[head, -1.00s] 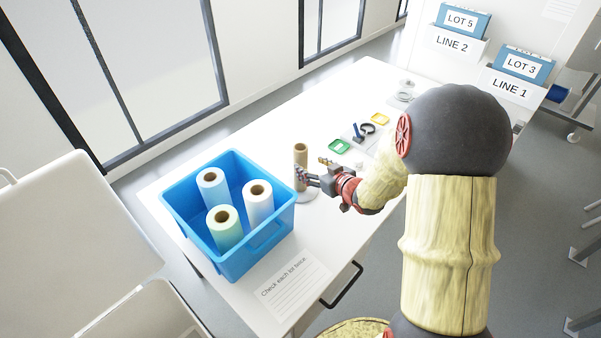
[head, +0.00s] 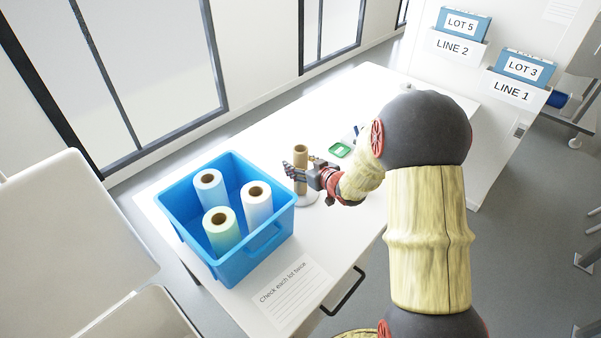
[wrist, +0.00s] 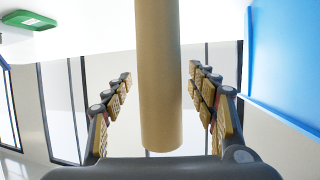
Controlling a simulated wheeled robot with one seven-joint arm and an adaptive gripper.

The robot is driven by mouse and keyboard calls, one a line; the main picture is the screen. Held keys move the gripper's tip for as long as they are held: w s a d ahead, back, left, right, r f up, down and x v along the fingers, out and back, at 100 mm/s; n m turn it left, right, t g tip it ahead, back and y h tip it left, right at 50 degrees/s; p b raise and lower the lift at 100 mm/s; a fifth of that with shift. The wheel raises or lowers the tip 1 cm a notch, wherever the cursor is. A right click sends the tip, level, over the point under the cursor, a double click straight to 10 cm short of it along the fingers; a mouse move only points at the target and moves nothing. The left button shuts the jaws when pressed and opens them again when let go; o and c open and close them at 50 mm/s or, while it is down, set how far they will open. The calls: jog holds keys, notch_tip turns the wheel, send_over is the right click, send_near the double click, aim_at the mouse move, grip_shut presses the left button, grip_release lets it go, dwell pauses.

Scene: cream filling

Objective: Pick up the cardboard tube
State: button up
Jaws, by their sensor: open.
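In the wrist view the tube (wrist: 158,75) runs down the middle, between the two rows of finger pads of my gripper (wrist: 160,73). A gap shows on both sides of the tube there. The tube's lower part is partly hidden by the gripper in the head view.
A blue bin (head: 262,241) holding 3 rolls stands close on the left; its side also shows in the wrist view (wrist: 285,70). A green tray (head: 340,150) lies behind to the right. A printed sheet (head: 290,292) lies at the near edge.

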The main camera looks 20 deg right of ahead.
jog(key=shift+c, duration=1.2)
jog(key=c, duration=0.8)
